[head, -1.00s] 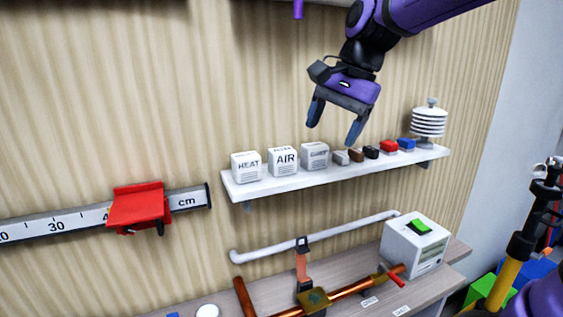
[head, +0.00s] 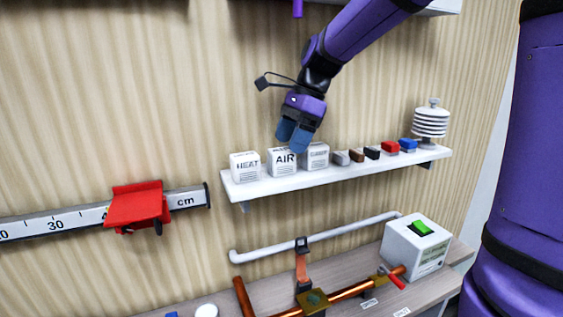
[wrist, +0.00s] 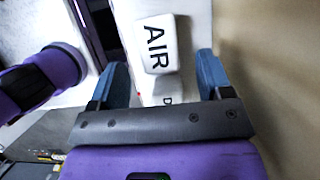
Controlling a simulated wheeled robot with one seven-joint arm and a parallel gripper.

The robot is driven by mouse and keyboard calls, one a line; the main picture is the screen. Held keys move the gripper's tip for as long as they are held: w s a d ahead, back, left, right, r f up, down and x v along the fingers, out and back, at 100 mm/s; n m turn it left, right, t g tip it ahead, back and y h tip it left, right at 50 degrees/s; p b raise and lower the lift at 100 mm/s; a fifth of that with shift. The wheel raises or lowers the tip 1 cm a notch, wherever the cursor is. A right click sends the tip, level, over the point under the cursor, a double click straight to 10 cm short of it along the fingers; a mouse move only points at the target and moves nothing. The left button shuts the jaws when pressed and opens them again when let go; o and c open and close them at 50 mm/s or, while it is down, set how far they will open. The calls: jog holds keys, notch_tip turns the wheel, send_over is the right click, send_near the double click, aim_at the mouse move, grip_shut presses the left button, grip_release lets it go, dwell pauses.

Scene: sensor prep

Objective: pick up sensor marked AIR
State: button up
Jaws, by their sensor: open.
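The sensor marked AIR (head: 284,163) is a white cube with dark lettering, standing on the white wall shelf (head: 290,183) between two other white cubes. In the wrist view the AIR sensor (wrist: 156,44) lies ahead, roughly between the lines of my two fingers. My gripper (head: 295,140) is above the shelf, close above and slightly right of the AIR sensor. In the wrist view my gripper (wrist: 163,80) is open, its blue fingers spread wide with nothing held. Whether a finger touches a cube cannot be told.
The HEAT cube (head: 245,167) is left of AIR and another white cube (head: 316,156) right of it. Several small coloured blocks and a white louvred shield (head: 430,120) stand farther right. A white pipe (head: 310,238) runs below the shelf.

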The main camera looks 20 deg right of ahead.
aim_at(281, 159)
jog(key=shift+x, duration=2.65)
jog(key=shift+a, duration=0.1)
jog(key=shift+c, duration=0.2)
jog(key=c, duration=1)
